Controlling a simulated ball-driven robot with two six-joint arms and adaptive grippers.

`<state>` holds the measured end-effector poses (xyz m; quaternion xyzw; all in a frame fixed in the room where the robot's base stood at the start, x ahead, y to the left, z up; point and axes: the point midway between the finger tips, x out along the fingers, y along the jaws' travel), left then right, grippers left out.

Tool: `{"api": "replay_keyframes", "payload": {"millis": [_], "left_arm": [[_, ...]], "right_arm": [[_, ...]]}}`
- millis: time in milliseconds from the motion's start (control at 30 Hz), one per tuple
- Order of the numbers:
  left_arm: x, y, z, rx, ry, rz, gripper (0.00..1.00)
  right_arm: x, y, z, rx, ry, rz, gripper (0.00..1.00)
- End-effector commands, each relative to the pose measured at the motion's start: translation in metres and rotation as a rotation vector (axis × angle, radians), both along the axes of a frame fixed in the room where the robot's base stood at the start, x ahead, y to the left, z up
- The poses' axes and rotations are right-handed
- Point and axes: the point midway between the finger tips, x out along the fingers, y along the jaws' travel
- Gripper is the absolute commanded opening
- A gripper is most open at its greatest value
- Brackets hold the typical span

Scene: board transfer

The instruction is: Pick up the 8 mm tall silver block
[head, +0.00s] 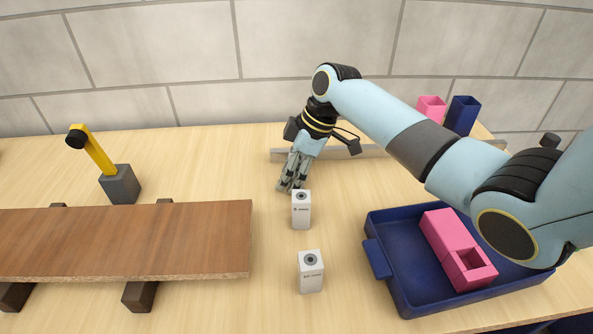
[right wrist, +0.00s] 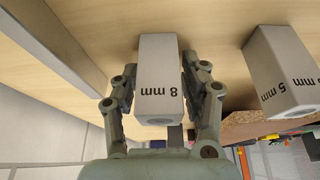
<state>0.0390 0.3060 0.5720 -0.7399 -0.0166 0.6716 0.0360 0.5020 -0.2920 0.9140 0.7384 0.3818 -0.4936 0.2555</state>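The block labelled 8 mm (right wrist: 160,75) is a pale silver-white upright block with a dark ring on its top. In the right wrist view it stands between the two fingers of my right gripper (right wrist: 158,72), with narrow gaps at its sides. In the head view it is the rear block (head: 301,212), its label too small to read. There my right gripper (head: 291,186) is just above and behind it, fingers pointing down, and the block is unobscured. The gripper looks open and empty. My left gripper is not in view.
A similar block marked 5 mm (right wrist: 285,70) stands nearer the front; it also shows in the head view (head: 311,274). A brown board (head: 120,240) lies left on dark supports. A blue tray (head: 405,292) with a pink block (head: 445,240) is at right. A grey rail (head: 369,153) runs behind.

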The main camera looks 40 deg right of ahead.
Motion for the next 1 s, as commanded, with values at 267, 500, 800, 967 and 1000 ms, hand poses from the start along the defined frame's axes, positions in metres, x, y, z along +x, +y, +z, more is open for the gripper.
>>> {"api": "replay_keyframes", "payload": {"millis": [267, 500, 800, 967, 1000], "left_arm": [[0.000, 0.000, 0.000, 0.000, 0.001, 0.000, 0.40], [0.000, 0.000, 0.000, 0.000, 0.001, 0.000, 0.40], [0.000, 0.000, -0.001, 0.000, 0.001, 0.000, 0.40], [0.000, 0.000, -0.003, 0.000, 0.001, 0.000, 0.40], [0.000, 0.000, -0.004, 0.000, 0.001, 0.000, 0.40]], "right_arm": [[0.000, 0.000, 0.000, 0.000, 0.000, 0.000, 0.06], [0.000, 0.000, 0.001, 0.000, 0.000, 0.000, 0.00], [0.001, -0.001, 0.012, 0.000, -0.002, 0.000, 0.00], [0.001, 0.000, 0.036, 0.000, -0.005, 0.000, 0.00], [0.001, -0.001, 0.044, 0.000, -0.006, 0.001, 0.00]]}}
